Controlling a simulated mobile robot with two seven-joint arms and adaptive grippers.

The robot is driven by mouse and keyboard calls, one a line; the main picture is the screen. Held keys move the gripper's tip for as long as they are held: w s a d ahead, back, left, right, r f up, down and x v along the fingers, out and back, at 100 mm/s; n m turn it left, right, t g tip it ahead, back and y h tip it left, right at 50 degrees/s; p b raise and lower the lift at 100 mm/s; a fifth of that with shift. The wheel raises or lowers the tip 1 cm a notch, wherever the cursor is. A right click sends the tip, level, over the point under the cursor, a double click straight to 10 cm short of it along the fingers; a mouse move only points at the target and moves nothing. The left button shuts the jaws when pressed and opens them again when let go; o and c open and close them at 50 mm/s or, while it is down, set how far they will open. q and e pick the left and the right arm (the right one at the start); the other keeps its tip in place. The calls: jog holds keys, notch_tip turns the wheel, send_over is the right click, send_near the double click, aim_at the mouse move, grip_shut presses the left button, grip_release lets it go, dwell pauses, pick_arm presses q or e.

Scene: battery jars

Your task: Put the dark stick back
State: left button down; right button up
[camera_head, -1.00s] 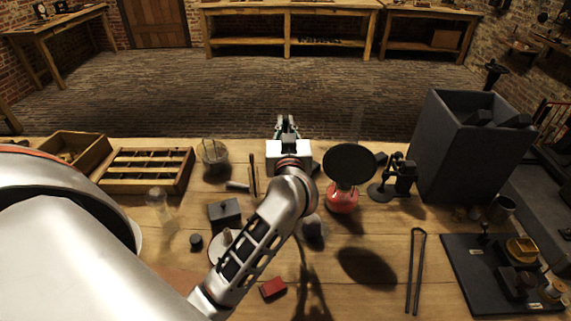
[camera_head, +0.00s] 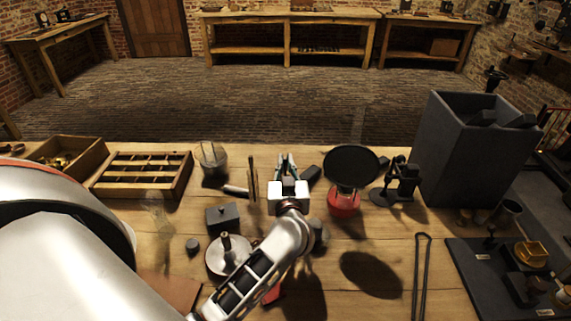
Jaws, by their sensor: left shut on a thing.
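My left gripper (camera_head: 286,160) is over the middle of the bench, seen from behind, with its fingers pointing away from me. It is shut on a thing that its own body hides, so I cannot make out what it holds. No dark stick can be told for certain. Thin upright pieces (camera_head: 253,183) stand just left of the gripper. A short grey rod (camera_head: 235,190) lies left of them. A dark block (camera_head: 312,174) lies close to the right of the gripper. A glass jar (camera_head: 212,162) stands to the left, further back. My right gripper is not in view.
A wooden compartment tray (camera_head: 187,180) and an open wooden box (camera_head: 98,150) are at the left. A round dark disc on a red base (camera_head: 343,204), a black stand (camera_head: 393,195) and a tall grey bin (camera_head: 450,150) are at the right. Long tongs (camera_head: 415,275) lie in front.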

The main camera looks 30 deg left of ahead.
pick_arm(q)
jog(key=c, duration=2.1)
grip_release()
jog(key=shift+f, duration=0.1)
jog(key=shift+c, duration=0.2)
jog(key=v, duration=1.2)
